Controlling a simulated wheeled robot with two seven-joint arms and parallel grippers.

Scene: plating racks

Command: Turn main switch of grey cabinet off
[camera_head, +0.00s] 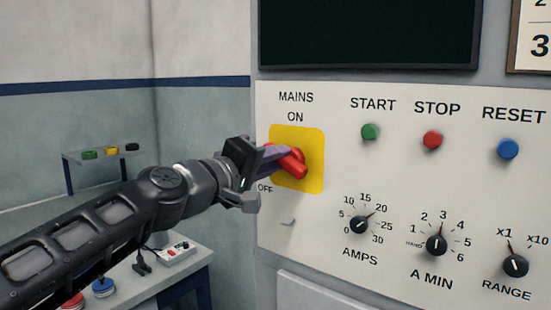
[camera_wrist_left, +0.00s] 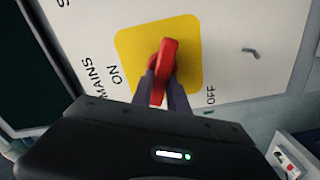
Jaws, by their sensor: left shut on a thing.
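The grey cabinet (camera_head: 380,265) has a cream front panel. Its main switch is a red handle (camera_head: 291,162) on a yellow plate (camera_head: 312,145), with MAINS and ON printed above and OFF at the lower left. My left gripper (camera_head: 275,158) reaches in from the left and is shut on the red handle. In the left wrist view the red handle (camera_wrist_left: 167,62) stands between the two dark fingers, in front of the yellow plate (camera_wrist_left: 195,60). The handle slants in the head view; its exact setting is hard to tell. My right gripper is not in view.
Green START (camera_head: 370,131), red STOP (camera_head: 432,139) and blue RESET (camera_head: 508,148) buttons sit right of the switch. Below them are the AMPS (camera_head: 359,224), A MIN (camera_head: 436,244) and RANGE (camera_head: 515,264) knobs. A low bench (camera_head: 190,268) with small items stands at the lower left.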

